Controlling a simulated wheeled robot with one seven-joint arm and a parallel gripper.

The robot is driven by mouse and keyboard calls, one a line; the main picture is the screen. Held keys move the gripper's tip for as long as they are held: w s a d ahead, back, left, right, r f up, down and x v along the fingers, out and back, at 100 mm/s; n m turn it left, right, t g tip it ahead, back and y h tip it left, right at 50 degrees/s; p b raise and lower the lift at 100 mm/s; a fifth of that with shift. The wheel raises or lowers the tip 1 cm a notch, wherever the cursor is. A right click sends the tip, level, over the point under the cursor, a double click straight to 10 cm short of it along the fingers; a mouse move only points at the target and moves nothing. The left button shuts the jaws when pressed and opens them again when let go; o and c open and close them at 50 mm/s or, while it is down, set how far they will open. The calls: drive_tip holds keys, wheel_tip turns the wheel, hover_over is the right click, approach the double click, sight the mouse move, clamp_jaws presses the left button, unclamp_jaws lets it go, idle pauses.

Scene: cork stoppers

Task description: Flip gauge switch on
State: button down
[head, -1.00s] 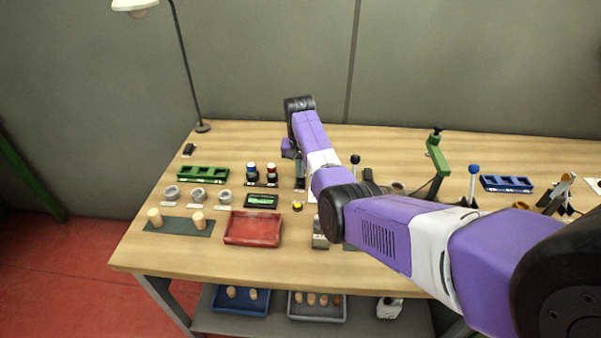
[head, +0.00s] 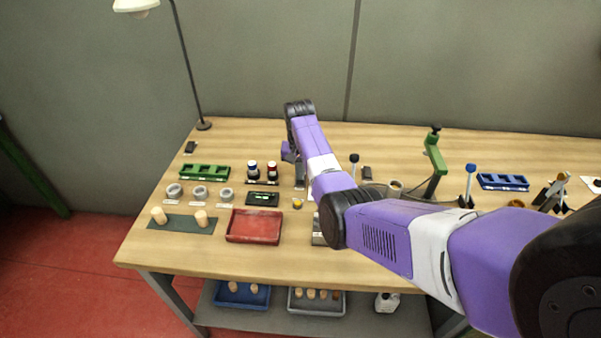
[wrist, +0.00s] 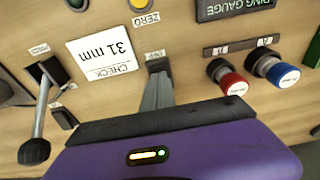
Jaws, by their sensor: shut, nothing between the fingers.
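My gripper (wrist: 157,88) is shut and empty, pointing down at the board; in the head view it is mostly hidden behind my wrist. Its fingertips meet a small dark block by a small label (wrist: 155,54), which seems to read OFF upside down. I cannot tell how much of that block is switch and how much fingertip, nor the switch's position. The ring gauge display (wrist: 235,8) is beyond and to the right in the wrist view; in the head view it (head: 262,198) shows green marks. The yellow ZERO button (wrist: 139,5) is beyond the fingertips.
A red-capped plug (wrist: 230,80) and a blue-capped plug (wrist: 275,70) stand right of the fingers. A white CHECK 31 mm card (wrist: 104,62) lies left. A ball-ended lever (wrist: 38,125) rises farther left. A red tray (head: 254,226) lies nearer the bench front.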

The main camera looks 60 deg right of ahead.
drive_tip(key=r+p, duration=0.3)
drive_tip(key=shift+a+r, duration=0.3)
drive_tip(key=shift+r, duration=0.1)
wheel_tip(320, 180, up, 10)
drive_tip(key=a+b, duration=0.1)
drive_tip(key=shift+s+b, duration=0.35)
drive_tip(key=shift+a, duration=0.1)
drive_tip(key=shift+s+a+t+h+b, duration=0.1)
drive_tip(key=shift+a+t+h+b, duration=0.3)
drive_tip(key=shift+b, duration=0.95)
drive_tip(key=shift+s+a+t+h+b, duration=0.1)
drive_tip(key=shift+a+h+b, duration=0.25)
drive_tip(key=shift+h+b, duration=0.75)
drive_tip(key=shift+y, duration=0.3)
drive_tip(key=x, duration=0.4)
drive_tip(key=p+x, duration=0.1)
drive_tip(key=x, duration=0.9)
drive_tip(key=shift+s+a+f+p, duration=0.1)
drive_tip(key=shift+a+f+p, duration=0.05)
drive_tip(key=shift+a+p, duration=0.15)
